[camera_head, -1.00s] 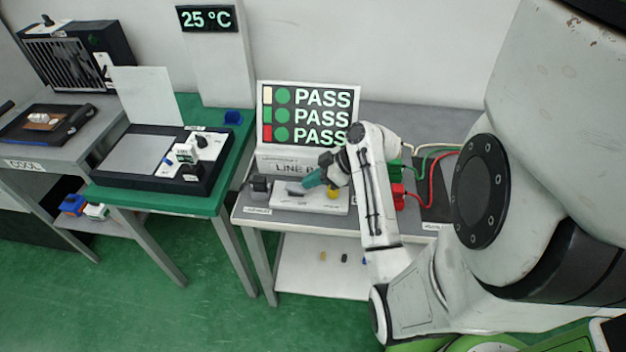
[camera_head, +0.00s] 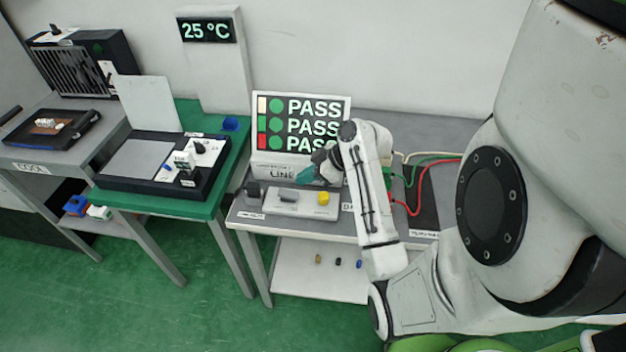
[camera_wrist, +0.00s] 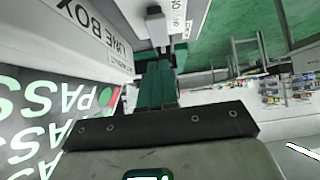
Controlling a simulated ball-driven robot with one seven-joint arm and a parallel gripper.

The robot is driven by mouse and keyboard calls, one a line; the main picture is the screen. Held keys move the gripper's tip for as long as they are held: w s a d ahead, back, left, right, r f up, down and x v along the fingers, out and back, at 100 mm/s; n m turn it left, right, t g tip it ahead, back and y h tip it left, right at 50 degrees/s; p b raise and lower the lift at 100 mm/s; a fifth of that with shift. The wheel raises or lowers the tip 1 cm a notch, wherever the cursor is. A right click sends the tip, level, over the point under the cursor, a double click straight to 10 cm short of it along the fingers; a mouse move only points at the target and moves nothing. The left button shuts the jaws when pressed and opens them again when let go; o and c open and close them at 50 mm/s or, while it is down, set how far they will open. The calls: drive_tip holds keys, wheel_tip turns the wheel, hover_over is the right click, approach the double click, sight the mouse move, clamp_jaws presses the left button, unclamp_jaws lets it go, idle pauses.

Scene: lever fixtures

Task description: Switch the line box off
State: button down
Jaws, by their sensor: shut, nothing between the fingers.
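The line box (camera_head: 283,171) stands at the back of the grey bench, its screen showing three PASS rows with green dots. In front of it a white panel (camera_head: 306,210) carries a small grey switch (camera_head: 288,195) and a yellow knob (camera_head: 323,198). The switch's position is too small to read. My gripper (camera_head: 302,178) has teal fingers, shut and empty. It is above and behind the panel, close to the line box front, and appears apart from the switch. In the wrist view the shut fingers (camera_wrist: 158,75) point past the line box label (camera_wrist: 95,25).
A dark block (camera_head: 254,191) sits left of the panel. Red and green cables (camera_head: 430,180) run on the bench right of my arm. A green bench (camera_head: 215,200) with a black device (camera_head: 150,190) stands to the left. A shelf (camera_head: 300,277) below holds small pieces.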

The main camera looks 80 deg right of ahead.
drive_tip(key=s+f+b+v, duration=0.1)
drive_tip(key=v, duration=0.9)
drive_tip(key=shift+b, duration=0.35)
drive_tip(key=shift+d+r, duration=0.1)
